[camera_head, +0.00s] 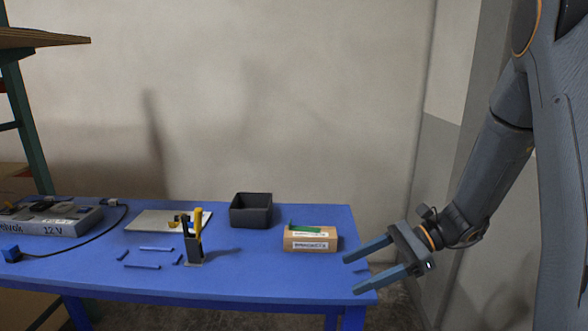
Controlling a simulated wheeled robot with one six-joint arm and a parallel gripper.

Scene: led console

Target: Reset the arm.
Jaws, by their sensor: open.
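My arm comes down from the upper right of the head view. My gripper (356,274) is open and empty, its two blue-grey fingers pointing left. It is at the right end of the blue table (110,278), with the fingertips over or just in front of the table's right corner. The fingers appear apart from the cardboard box (311,240), which is to their left. Their exact height above the table I cannot tell.
On the table are a black bin (251,210), a black holder with a yellow-handled tool (196,238), a light plate (165,220), several blue strips (156,248) and a grey console (48,222) with a cable. A shelf (40,38) stands at the left. The wall is behind.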

